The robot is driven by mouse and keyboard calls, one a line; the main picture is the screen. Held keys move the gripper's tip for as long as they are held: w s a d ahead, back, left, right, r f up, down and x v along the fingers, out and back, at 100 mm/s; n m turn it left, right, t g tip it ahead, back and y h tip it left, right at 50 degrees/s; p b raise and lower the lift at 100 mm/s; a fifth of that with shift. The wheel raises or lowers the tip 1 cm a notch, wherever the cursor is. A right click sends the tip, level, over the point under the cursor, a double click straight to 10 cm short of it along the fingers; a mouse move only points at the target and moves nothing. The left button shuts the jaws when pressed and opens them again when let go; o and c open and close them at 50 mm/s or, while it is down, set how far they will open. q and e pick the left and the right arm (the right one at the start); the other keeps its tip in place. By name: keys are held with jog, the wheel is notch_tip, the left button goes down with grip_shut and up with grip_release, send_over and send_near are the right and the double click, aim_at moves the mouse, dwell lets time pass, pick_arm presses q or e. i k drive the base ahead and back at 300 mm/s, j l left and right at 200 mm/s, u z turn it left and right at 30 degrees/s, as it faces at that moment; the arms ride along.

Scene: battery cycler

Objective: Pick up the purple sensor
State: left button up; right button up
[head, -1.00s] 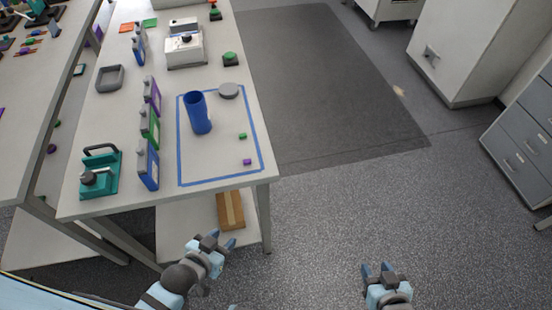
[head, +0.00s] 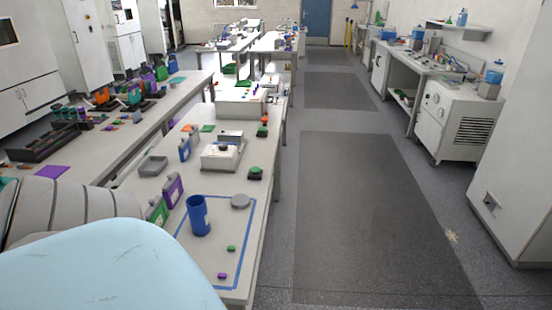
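A small purple block (head: 222,276), which looks like the purple sensor, lies on the bench top near its front edge. It is inside the blue taped outline (head: 262,222). A small green block (head: 231,248) lies just behind it, and a blue cup (head: 198,216) stands upright further back. A large pale blue and grey part of my arm fills the lower left and hides the near left part of the bench. Neither of my grippers shows in the head view.
A purple container (head: 172,190) and a green container (head: 157,212) stand left of the outline. A white device (head: 221,155) is further back. The floor with the dark mat (head: 365,215) to the right is clear.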

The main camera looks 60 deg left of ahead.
aim_at(221, 276)
jog(key=i+l+u, duration=0.15)
jog(key=i+l, duration=0.15)
jog(key=i, duration=0.25)
jog(key=i+l+u, duration=0.15)
jog(key=i+l, duration=0.25)
jog(key=i+u, duration=0.15)
jog(key=u, duration=0.3)
jog(key=i+u, duration=0.15)
jog(key=u, duration=0.3)
jog(key=i+u, duration=0.15)
jog(key=u, duration=0.3)
jog(key=i+l+u, duration=0.1)
jog(key=u, duration=0.35)
jog(key=i+l+u, duration=0.15)
jog(key=u, duration=0.3)
jog(key=l+u, duration=0.2)
jog(key=u, duration=0.25)
jog(key=i+l+u, duration=0.1)
jog(key=l+u, duration=0.15)
jog(key=u, duration=0.2)
jog(key=i+l+u, duration=0.1)
jog(key=u, duration=0.35)
jog(key=l+u, duration=0.4)
jog(key=i+l+u, duration=0.1)
jog(key=u, duration=0.35)
